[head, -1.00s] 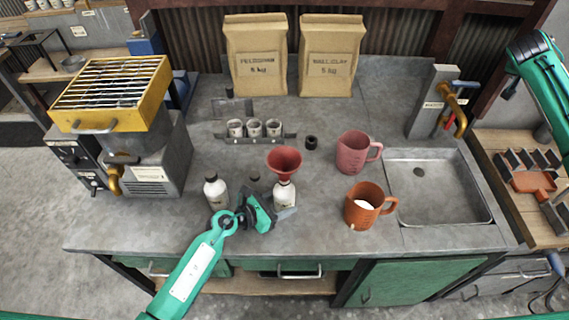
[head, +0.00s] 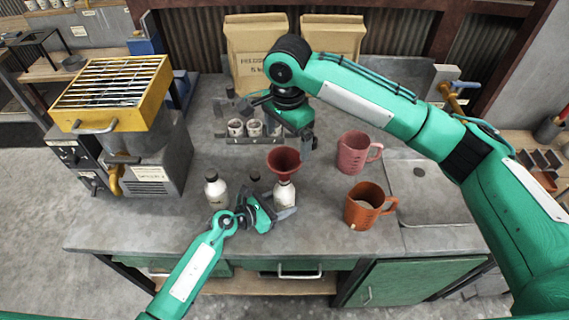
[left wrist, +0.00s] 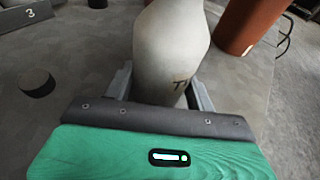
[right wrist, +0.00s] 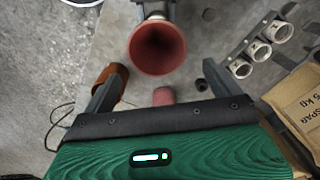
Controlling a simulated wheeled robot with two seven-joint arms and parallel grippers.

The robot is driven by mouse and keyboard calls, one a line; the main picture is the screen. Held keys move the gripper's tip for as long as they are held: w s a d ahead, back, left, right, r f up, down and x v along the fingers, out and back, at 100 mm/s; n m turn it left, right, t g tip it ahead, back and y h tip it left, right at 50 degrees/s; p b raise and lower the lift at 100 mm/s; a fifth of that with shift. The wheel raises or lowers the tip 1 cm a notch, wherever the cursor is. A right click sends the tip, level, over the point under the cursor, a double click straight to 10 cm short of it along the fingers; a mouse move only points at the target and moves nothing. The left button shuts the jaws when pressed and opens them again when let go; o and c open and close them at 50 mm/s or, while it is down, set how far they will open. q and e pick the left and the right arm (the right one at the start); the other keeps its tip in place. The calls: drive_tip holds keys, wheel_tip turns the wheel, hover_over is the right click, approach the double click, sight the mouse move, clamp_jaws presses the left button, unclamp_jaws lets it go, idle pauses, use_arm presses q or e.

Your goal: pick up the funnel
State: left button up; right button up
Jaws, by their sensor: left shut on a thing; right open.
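The red funnel (head: 283,160) sits upright in the mouth of a white bottle (head: 284,197) near the middle of the bench. My left gripper (head: 284,212) is shut on this bottle; the left wrist view shows its pale body (left wrist: 170,50) between the fingers. My right gripper (head: 306,142) is open and empty, just above and behind the funnel. In the right wrist view the funnel's wide mouth (right wrist: 157,48) faces the camera, ahead of and between the spread fingers, with no contact that I can see.
A second white bottle (head: 215,190) stands left of the held one, a small dark cap (head: 254,175) between them. A pink jug (head: 353,155) and an orange jug (head: 362,207) stand to the right. A rack of cups (head: 236,129) and paper sacks (head: 245,40) stand behind.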

sight(285, 159)
drive_tip(key=f, duration=0.5)
drive_tip(key=shift+s+a+f, duration=0.25)
drive_tip(key=shift+s, duration=0.15)
wheel_tip(285, 159, down, 7)
drive_tip(key=shift+r, duration=0.2)
drive_tip(key=c, duration=0.9)
